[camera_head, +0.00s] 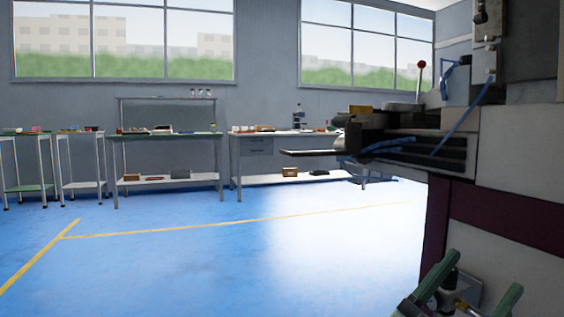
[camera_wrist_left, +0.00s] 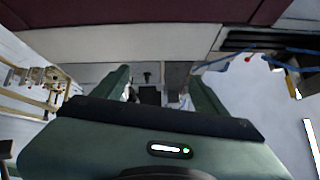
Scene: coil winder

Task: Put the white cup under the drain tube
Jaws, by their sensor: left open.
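I cannot make out the white cup for certain in either view. My left gripper (camera_head: 487,268) is at the bottom right of the head view, low beside the machine (camera_head: 500,160). Its two green fingers are apart. My right gripper is not in view.
The machine fills the right side, with blue hoses (camera_head: 400,147) and a flat arm jutting left. Blue floor (camera_head: 200,260) with yellow lines is open at left and centre. Workbenches (camera_head: 165,178) and carts (camera_head: 80,165) stand along the far wall. A wooden ladder-like frame (camera_wrist_left: 35,80) shows in the wrist view.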

